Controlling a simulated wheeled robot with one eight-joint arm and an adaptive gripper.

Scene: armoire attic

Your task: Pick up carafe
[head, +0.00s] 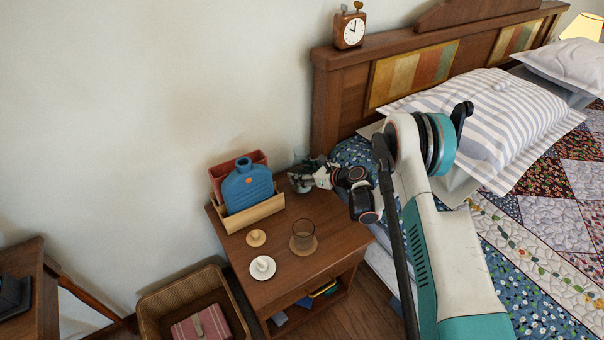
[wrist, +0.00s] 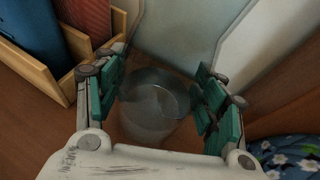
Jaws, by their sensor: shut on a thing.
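The carafe (wrist: 152,108) is a clear glass vessel with a round open mouth, seen from above between my fingers in the wrist view. My gripper (wrist: 160,92) has its green-padded fingers on both sides of it and is shut on it. In the head view my gripper (head: 308,173) is at the back right corner of the nightstand, and the carafe (head: 297,184) shows only in part beside the fingers. I cannot tell whether its base touches the nightstand top.
The wall is close behind. The bed (head: 530,262) is at right, a basket (head: 160,305) at lower left.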

